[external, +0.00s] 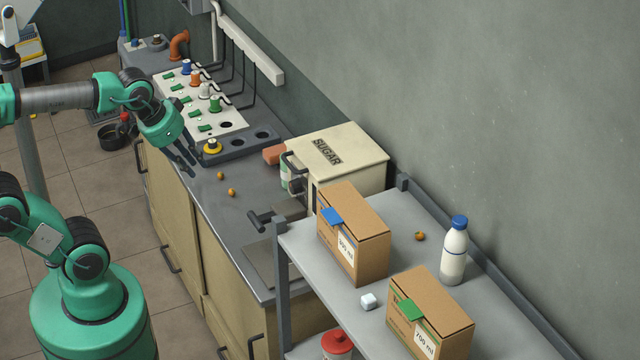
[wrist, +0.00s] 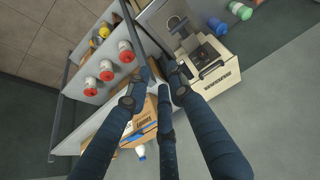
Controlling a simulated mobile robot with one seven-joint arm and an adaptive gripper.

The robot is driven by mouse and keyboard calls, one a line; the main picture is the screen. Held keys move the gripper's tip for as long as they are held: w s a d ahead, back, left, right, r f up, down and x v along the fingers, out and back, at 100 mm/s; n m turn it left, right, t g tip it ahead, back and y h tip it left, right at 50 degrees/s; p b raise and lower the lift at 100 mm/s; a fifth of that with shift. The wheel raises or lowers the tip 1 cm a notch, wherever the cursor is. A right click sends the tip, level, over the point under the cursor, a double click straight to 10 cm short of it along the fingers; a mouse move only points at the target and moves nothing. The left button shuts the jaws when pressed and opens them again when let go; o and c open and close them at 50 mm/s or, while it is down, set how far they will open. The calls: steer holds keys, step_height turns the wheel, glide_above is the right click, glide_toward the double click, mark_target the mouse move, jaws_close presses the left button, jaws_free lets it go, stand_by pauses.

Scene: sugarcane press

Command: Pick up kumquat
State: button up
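Two small orange kumquats lie on the grey counter in the external view, one farther back (external: 221,176) and one nearer (external: 232,192). A third kumquat (external: 420,236) sits on the grey shelf near the white bottle. My gripper (external: 193,168) hangs above the counter's left edge, to the left of the two counter kumquats and apart from them. Its dark fingers are spread with nothing between them. In the wrist view my gripper (wrist: 152,85) shows its long fingers apart and empty. I cannot make out a kumquat there.
A sugar machine (external: 350,155) stands on the counter. A dark holder block (external: 240,143) and a panel with coloured plugs (external: 200,105) lie behind my gripper.

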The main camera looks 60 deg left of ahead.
steer(key=w+a+f+n+g, duration=0.1)
steer(key=w+a+f, duration=0.2)
steer(key=w+a, duration=0.4)
steer(key=w+a+f+n+g+y, duration=0.1)
steer(key=w+a+f, duration=0.3)
steer(key=w+a, duration=0.25)
steer(key=w+a+f+n, duration=0.1)
steer(key=w+a+f, duration=0.2)
steer(key=w+a, duration=0.35)
steer(key=w+a+f+n+g, duration=0.2)
steer(key=w+a+f+n, duration=0.1)
steer(key=a+f, duration=1.9)
step_height(320, 180, down, 2)
steer(key=shift+w+a+f+p, duration=0.1)
steer(key=shift+w+a+p, duration=0.35)
steer(key=shift+w, duration=0.15)
steer(key=shift+d, duration=0.1)
steer(key=b, duration=0.1)
glide_above(231, 191)
step_height(231, 191, down, 8)
steer(key=shift+f, duration=0.15)
steer(key=shift+f, duration=0.1)
